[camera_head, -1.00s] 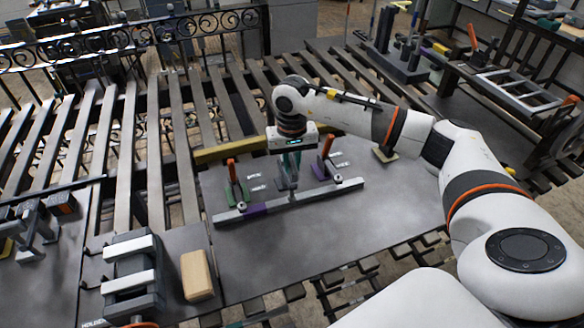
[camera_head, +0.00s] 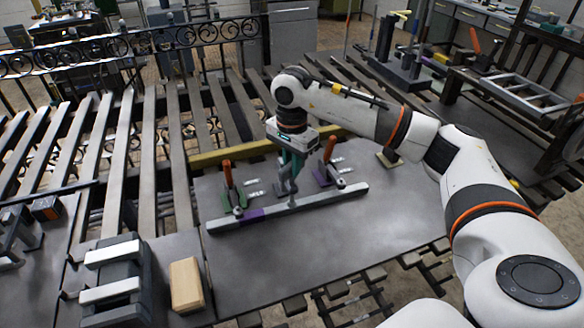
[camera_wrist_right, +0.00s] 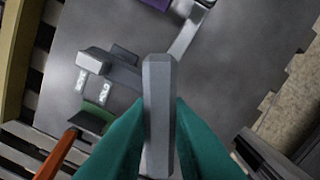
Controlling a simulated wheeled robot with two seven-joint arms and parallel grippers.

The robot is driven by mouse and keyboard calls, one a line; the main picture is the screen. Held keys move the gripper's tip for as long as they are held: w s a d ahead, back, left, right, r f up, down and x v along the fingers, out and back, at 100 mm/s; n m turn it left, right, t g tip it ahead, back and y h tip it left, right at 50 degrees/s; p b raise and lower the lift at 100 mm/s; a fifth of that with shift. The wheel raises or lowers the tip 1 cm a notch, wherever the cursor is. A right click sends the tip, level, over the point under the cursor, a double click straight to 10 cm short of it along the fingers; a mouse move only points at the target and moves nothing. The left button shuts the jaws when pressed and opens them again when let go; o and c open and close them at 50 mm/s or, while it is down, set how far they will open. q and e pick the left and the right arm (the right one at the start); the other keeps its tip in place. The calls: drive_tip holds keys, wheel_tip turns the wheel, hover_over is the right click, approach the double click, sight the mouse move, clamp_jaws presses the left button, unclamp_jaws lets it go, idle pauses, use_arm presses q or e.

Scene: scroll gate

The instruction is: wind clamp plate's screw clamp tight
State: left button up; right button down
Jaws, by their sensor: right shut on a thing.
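The clamp plate (camera_head: 390,215) is a flat grey plate on the slatted bench. A long grey bar (camera_head: 320,201) with a purple section lies across it. My right gripper (camera_head: 290,163) is above the middle of the bar, its teal fingers pointing down. In the right wrist view, the fingers (camera_wrist_right: 158,125) are shut on the screw clamp's grey handle (camera_wrist_right: 158,85). The clamp's lower part (camera_head: 284,188) shows beneath the fingers, partly hidden. My left gripper is in neither view.
Two toggle clamps with orange handles stand beside the screw clamp: a green-based one (camera_head: 230,185) left and a purple-based one (camera_head: 329,165) right. A yellow beam (camera_head: 225,153) runs behind. A wooden block (camera_head: 186,286) and a grey fixture (camera_head: 112,275) are front left.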

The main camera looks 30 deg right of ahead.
drive_tip(key=m+b, duration=0.1)
drive_tip(key=m, duration=0.4)
drive_tip(key=shift+w+r+m+b, duration=0.1)
drive_tip(key=shift+m+b, duration=0.2)
drive_tip(key=m+b, duration=0.1)
drive_tip(key=m, duration=0.8)
drive_tip(key=shift+r+m, duration=0.1)
drive_tip(key=shift+m, duration=0.3)
drive_tip(key=shift+r+m, duration=0.1)
drive_tip(key=shift+m, duration=1.8)
drive_tip(key=c, duration=1.5)
unclamp_jaws()
drive_tip(key=shift+o, duration=0.7)
